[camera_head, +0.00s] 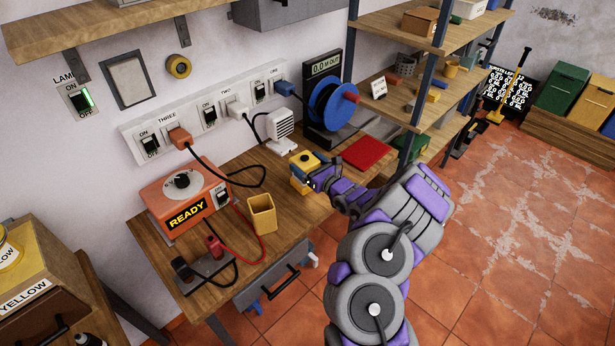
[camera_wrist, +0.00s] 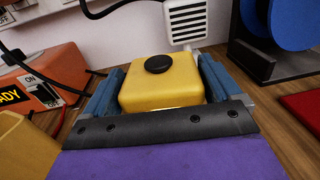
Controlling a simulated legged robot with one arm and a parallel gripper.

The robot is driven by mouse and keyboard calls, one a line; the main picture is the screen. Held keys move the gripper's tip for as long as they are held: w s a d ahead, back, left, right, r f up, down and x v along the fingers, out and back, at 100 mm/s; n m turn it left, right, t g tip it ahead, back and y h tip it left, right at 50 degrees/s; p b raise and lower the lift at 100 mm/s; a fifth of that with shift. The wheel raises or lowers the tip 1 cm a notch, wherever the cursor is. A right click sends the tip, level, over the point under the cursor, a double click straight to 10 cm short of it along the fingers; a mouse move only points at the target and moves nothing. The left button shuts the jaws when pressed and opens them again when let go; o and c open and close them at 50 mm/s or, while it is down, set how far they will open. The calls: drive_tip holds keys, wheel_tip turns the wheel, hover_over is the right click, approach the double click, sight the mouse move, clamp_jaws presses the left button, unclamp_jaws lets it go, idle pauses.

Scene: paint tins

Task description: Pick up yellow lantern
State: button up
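The yellow lantern is a yellow rounded box with a round black knob on top. In the wrist view the lantern (camera_wrist: 160,92) sits between the two blue-grey fingers of my gripper (camera_wrist: 162,85), one finger on each side. The fingers are very close to its sides; I cannot tell whether both touch it. In the head view the lantern (camera_head: 302,168) is on the wooden bench, partly hidden by my gripper (camera_head: 312,182). Its lower part is hidden in the wrist view by my gripper's palm.
An open yellow container (camera_head: 262,213) and an orange READY box (camera_head: 184,204) are on the bench to the left. A white grilled unit (camera_head: 281,128) stands behind, a blue reel (camera_head: 333,106) and a red mat (camera_head: 367,153) to the right. Cables cross the bench's left half.

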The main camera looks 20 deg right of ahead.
drive_tip(key=shift+d, duration=0.15)
drive_tip(key=c, duration=1.2)
